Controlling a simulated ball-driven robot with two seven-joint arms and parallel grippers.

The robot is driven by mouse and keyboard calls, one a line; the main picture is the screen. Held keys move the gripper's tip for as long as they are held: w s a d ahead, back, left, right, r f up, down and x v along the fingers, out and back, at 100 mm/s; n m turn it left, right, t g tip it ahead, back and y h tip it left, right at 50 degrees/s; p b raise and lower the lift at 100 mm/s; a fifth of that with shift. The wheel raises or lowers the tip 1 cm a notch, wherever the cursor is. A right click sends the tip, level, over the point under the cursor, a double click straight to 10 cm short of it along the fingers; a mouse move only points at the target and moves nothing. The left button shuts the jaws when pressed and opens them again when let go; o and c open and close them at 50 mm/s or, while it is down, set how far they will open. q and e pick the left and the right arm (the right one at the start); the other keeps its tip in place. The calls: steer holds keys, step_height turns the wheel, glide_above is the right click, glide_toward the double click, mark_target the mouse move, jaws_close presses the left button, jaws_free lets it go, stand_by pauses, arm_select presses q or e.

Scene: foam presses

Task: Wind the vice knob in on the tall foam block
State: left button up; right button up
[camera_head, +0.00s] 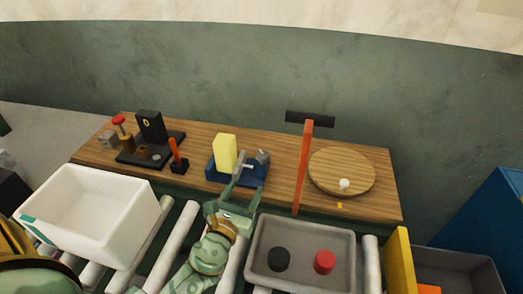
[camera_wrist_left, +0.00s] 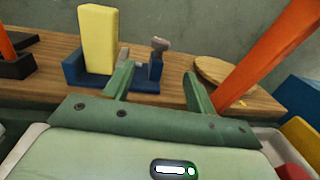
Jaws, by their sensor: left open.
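The tall yellow foam block (camera_head: 225,152) stands upright in the blue vice (camera_head: 220,178) on the wooden bench. The vice has a grey knob (camera_head: 263,157) at its right side. In the left wrist view the block (camera_wrist_left: 98,40) is left of my fingers, and the knob (camera_wrist_left: 160,45) shows between and beyond the fingertips. My left gripper (camera_head: 246,184) is open and empty, at the front of the vice. Its fingers (camera_wrist_left: 158,70) point towards the vice; I cannot tell whether they touch it. They hide part of the vice's front. My right gripper is not in view.
An orange upright bar (camera_head: 303,165) stands right of the vice, beside a round wooden board (camera_head: 342,165). A small red-handled press (camera_head: 176,156) is to the left. A white bin (camera_head: 100,195) and a grey tray (camera_head: 262,230) with pucks sit in front.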

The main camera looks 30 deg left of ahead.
arm_select(q)
glide_toward(258, 159)
steer(key=w, duration=0.8)
steer(key=w+a, duration=0.1)
steer(key=w, duration=0.3)
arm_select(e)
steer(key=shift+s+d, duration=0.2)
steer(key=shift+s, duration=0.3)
arm_select(q)
steer(key=c, duration=0.9)
steer(key=m+h+b, duration=0.1)
steer(key=h, duration=0.1)
steer(key=shift+m+h, duration=0.3)
steer(key=m+h+b, duration=0.1)
steer(key=h, duration=0.1)
steer(key=m+h+b, duration=0.1)
steer(key=h+b, duration=0.1)
steer(key=shift+f+m, duration=0.2)
steer(key=shift+m, duration=0.1)
steer(key=shift+r, duration=0.1)
steer(key=shift+r+h, duration=0.15)
steer(key=shift+h, duration=0.15)
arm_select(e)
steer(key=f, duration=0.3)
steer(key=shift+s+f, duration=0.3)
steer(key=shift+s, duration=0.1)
